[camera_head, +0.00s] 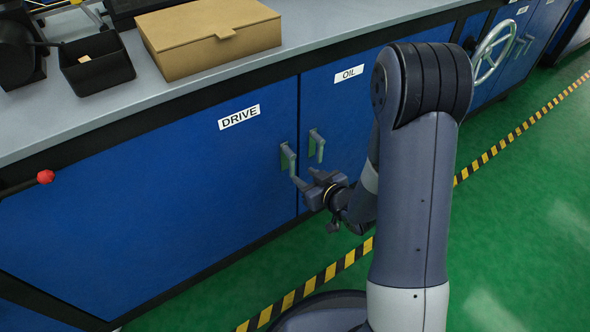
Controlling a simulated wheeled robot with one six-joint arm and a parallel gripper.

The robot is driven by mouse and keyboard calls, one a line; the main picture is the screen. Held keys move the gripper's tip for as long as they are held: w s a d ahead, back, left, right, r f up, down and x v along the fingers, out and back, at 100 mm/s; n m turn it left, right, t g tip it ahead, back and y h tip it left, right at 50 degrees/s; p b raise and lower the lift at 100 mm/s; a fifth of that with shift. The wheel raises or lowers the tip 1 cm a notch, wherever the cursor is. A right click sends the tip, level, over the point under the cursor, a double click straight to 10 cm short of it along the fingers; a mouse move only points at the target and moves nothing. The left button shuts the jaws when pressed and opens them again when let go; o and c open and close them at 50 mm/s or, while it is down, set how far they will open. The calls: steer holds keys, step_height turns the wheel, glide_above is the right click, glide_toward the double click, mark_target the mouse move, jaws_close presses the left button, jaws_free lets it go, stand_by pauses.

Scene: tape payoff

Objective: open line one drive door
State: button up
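The drive door (190,190) is a blue cabinet panel with a white DRIVE label (239,117) and looks shut, flush with the front. Its grey lever handle (288,160) is near its right edge, angled down and to the right at its lower end. My gripper (305,182) is at the lower end of this handle, in front of the seam between the doors. The fingertips overlap the handle in the picture. Whether they are closed on it is too small to tell.
The OIL door (345,110) with its own handle (316,146) is just to the right. A red knob (45,177) sticks out at left. A cardboard box (208,38) and black bin (97,66) stand on the countertop. A handwheel (491,52) is farther right. Green floor lies in front.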

mark_target(293, 169)
steer(key=b+x, duration=0.1)
steer(key=x, duration=0.6)
steer(key=shift+a, duration=0.3)
steer(key=shift+r, duration=0.1)
jaws_close()
